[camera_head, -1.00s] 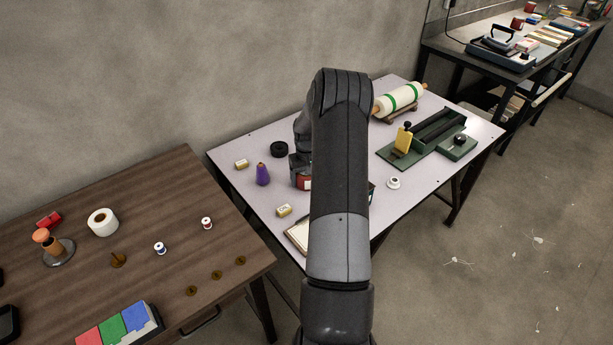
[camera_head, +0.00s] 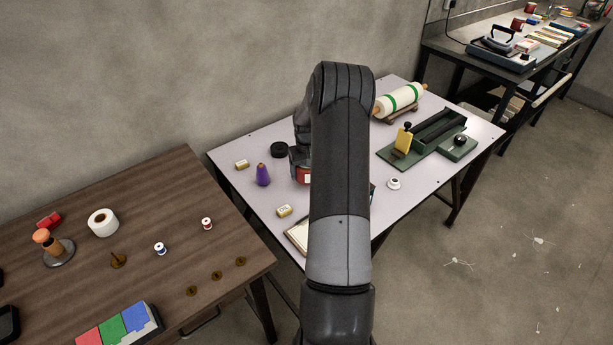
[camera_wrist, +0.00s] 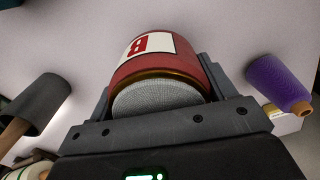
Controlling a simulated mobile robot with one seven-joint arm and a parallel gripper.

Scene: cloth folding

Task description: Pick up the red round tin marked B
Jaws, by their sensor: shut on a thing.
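The red round tin (camera_wrist: 165,65) with a white label and a red letter B is between the two fingers of my gripper (camera_wrist: 160,85) in the wrist view. The fingers are shut on its sides. A grey mesh-like round end of the tin faces the wrist camera. In the head view a small part of the red tin (camera_head: 303,175) shows beside my arm, over the light table (camera_head: 235,190). My arm hides the rest of it. I cannot tell exactly how far the tin is above the table.
Small yellow-labelled blocks (camera_head: 284,211) lie nearby. A green device (camera_head: 430,140) and a roll with green bands (camera_head: 400,97) occupy the right side of the table.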

